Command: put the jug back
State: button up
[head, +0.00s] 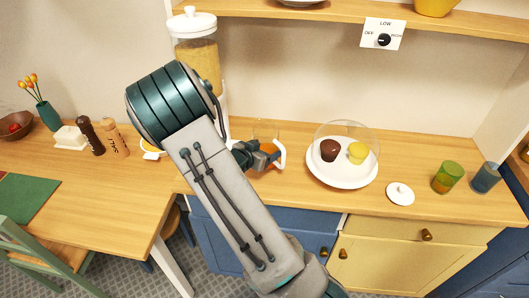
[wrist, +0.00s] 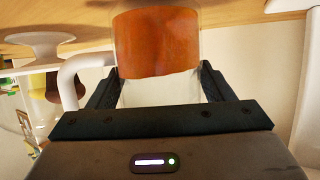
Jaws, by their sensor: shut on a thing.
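The jug (head: 268,149) is clear, with orange-brown liquid and a white handle. In the head view it is over the wooden counter, right of the tall dispenser, partly hidden by my gripper (head: 257,155). In the wrist view the jug (wrist: 155,45) sits between the two dark fingers of my gripper (wrist: 156,85), which is shut on its clear wall. The handle (wrist: 75,75) is to the left there. The jug looks about upright. I cannot tell whether its base touches the counter.
A domed plate (head: 342,174) with two cakes stands right of the jug. A white lid (head: 400,193), green glass (head: 447,177) and blue glass (head: 485,178) are farther right. The grain dispenser (head: 197,55) is behind my arm. A shelf (head: 300,10) runs above. Mills (head: 88,136) stand left.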

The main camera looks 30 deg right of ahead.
jog(key=shift+f, duration=0.5)
jog(key=shift+f, duration=0.2)
jog(key=o, duration=1.4)
